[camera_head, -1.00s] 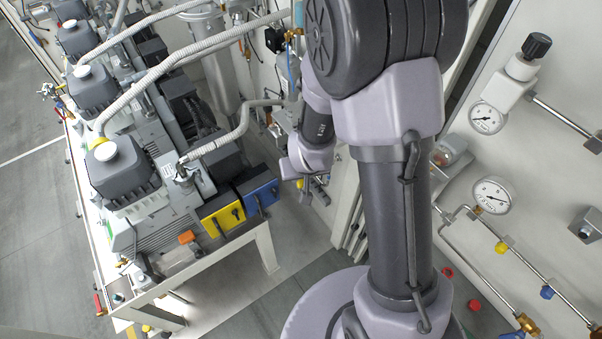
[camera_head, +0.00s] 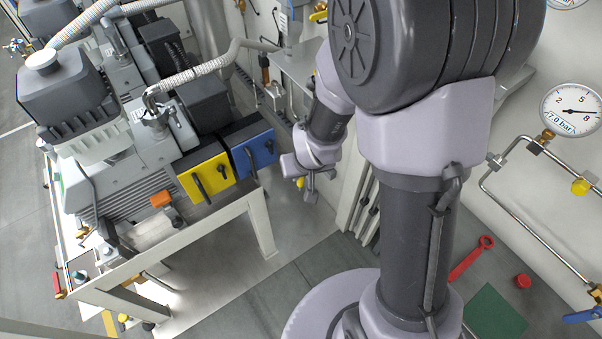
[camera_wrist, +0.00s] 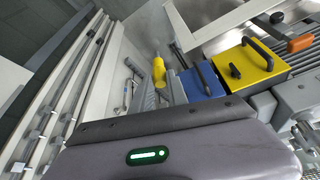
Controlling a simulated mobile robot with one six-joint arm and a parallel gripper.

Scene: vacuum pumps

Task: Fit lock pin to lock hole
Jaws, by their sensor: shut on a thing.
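My gripper (camera_head: 309,183) hangs in the air at the end of my arm, right of the pump bench. It is shut on a small yellow piece (camera_head: 300,182), which I take to be the lock pin. In the wrist view the yellow piece (camera_wrist: 158,70) is a short cylinder beyond my dark wrist edge; the fingertips are mostly hidden there. The blue box (camera_head: 254,153) and yellow box (camera_head: 206,177), each with a black handle, are left of my gripper and apart from it. I cannot make out the lock hole in either view.
Grey pumps (camera_head: 68,95) with ribbed hoses stand on the white-framed bench (camera_head: 262,222) at left. A wall panel with a gauge (camera_head: 571,110) and pipes is at right. A red wrench (camera_head: 471,258) and green mat (camera_head: 495,312) lie on the floor.

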